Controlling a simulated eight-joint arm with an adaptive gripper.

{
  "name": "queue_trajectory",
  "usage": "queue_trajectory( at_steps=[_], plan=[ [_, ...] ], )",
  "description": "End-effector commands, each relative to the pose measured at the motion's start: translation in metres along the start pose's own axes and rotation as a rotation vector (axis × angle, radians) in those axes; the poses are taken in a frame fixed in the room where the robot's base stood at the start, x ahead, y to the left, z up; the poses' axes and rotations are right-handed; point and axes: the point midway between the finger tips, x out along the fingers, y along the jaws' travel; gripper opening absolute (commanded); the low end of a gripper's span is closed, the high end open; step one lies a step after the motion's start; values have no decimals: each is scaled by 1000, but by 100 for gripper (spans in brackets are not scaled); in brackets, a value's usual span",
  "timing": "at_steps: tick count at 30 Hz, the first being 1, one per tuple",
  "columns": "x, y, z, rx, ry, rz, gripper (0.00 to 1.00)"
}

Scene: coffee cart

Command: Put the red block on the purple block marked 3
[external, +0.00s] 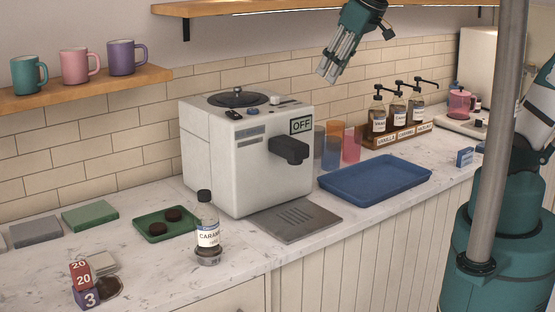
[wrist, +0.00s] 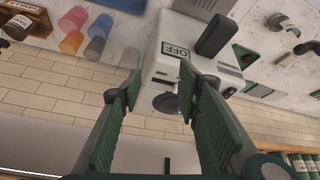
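The red block (external: 80,273), marked 20, sits on top of the purple block (external: 87,298), marked 3, at the front left of the counter in the external view. The red block looks slightly turned relative to the purple one. My gripper (external: 326,73) is high above the counter, up and to the right of the coffee machine, far from both blocks. In the wrist view my gripper (wrist: 160,95) is open, with nothing between its fingers. I cannot make out either block in the wrist view.
A caramel bottle (external: 207,230) stands before the coffee machine (external: 245,155). A green tray (external: 157,236) holds dark pucks. A dark round thing and a pale block lie beside the stacked blocks. A blue tray (external: 375,180) is right of the machine. A wooden shelf (external: 230,6) is near my gripper.

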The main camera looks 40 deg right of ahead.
Motion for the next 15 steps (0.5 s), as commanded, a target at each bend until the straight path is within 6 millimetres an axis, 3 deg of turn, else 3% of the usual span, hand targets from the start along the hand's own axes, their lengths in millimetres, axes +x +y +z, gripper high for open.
queue_trajectory(
  at_steps=[6,15],
  plan=[
    [-6,32,47,99,40,41,34],
    [-9,62,105,222,91,94,34]
  ],
)
